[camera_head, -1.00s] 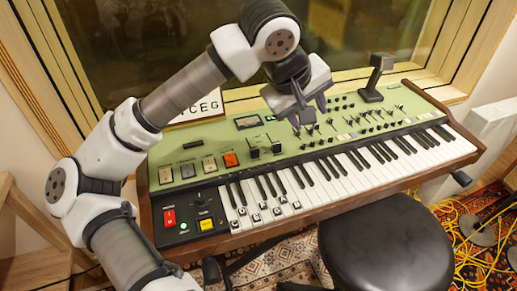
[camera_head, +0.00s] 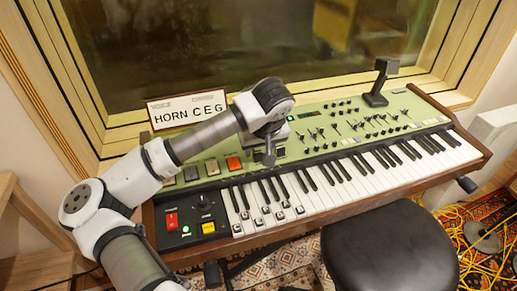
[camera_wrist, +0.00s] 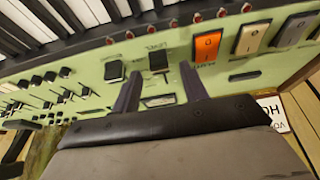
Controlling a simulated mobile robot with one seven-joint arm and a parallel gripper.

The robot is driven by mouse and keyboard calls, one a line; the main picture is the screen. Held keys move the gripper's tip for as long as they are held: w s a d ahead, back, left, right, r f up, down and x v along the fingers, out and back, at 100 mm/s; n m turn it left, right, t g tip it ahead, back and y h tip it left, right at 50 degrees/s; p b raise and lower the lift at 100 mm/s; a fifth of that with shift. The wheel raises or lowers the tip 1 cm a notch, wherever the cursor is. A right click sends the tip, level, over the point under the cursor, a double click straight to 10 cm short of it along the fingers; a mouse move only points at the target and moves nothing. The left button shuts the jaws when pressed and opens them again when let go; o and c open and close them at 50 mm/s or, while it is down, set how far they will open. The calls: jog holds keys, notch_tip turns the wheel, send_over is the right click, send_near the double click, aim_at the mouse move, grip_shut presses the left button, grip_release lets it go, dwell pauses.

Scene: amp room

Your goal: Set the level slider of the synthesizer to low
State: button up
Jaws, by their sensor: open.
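The synthesizer (camera_head: 300,145) has a green panel above its keyboard. My gripper (camera_head: 270,158) is over the panel's left-centre part in the head view, hiding most of the two larger sliders there. In the wrist view my gripper (camera_wrist: 158,73) is open, its two dark fingers pointing at the panel. A black slider cap (camera_wrist: 158,60), with a small label that seems to read LEVEL, shows between the fingertips. I cannot tell whether either finger touches it. A second black slider cap (camera_wrist: 115,70) is just left of the left finger.
An orange rocker switch (camera_wrist: 207,45) and pale switches (camera_wrist: 250,38) are right of the fingers in the wrist view. Smaller sliders and knobs (camera_wrist: 45,88) are left. A HORN C E G sign (camera_head: 187,112) stands behind the panel. A black stool (camera_head: 390,250) stands in front.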

jog(key=shift+x, duration=0.95)
jog(key=shift+c, duration=0.2)
grip_shut()
